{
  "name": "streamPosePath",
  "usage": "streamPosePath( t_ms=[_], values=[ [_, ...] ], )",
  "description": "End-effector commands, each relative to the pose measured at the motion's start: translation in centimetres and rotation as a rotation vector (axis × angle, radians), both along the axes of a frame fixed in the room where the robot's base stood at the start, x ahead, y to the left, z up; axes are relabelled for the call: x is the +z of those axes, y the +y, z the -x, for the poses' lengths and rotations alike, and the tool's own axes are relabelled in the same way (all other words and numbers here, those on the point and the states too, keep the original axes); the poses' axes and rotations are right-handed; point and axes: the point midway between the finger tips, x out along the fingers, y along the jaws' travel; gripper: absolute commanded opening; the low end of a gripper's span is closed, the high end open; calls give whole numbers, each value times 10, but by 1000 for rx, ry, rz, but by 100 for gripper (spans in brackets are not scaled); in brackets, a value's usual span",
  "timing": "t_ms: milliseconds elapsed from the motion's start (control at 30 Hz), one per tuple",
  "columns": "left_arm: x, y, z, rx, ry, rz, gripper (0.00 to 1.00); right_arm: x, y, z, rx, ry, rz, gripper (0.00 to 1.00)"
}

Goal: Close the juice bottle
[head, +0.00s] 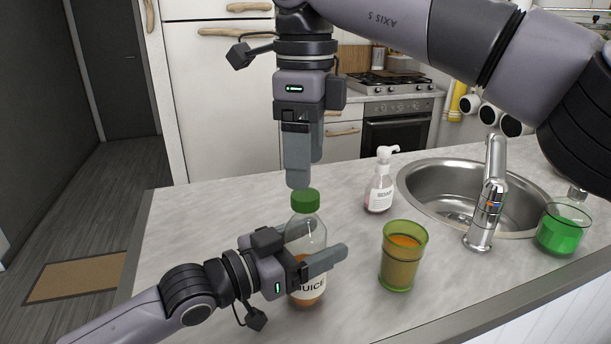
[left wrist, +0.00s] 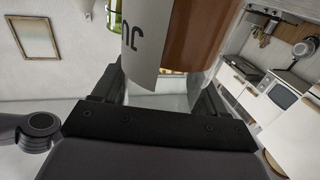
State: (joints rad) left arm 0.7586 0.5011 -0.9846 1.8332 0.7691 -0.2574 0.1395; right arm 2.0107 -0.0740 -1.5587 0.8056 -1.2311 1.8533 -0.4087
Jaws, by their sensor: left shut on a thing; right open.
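The clear juice bottle (head: 311,235) stands upright on the counter, with orange juice in its lower part and a white label. It also shows close up in the left wrist view (left wrist: 190,40). A green cap (head: 305,201) sits at the bottle's mouth; I cannot tell how tightly it is on. My left gripper (head: 318,262) is shut on the bottle's body from the side; the bottle hides part of its fingers. My right gripper (head: 299,184) points straight down just above the cap, open, with its fingertips close to the cap's top.
A glass of orange drink (head: 404,258) stands right of the bottle. A soap dispenser (head: 380,185) stands behind, near the sink (head: 420,190) and tap (head: 489,200). The counter left of the bottle (head: 200,220) is clear.

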Motion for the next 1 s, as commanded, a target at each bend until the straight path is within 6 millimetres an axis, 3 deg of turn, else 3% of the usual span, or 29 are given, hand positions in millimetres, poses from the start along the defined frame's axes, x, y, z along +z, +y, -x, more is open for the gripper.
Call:
streamPosePath(
  t_ms=[233,633,667,733,1000],
  values=[
    [0,0,0,0,0,0,18,23,1,0,2,-1,0,69],
    [0,0,0,0,0,0,18,28,0,0,2,1,0,69],
    [0,0,0,0,0,0,79,28,0,0,2,1,0,69],
    [0,0,0,0,0,0,100,27,0,0,2,1,0,69],
    [0,2,1,0,0,0,100,27,0,0,1,1,0,69]
  ],
)
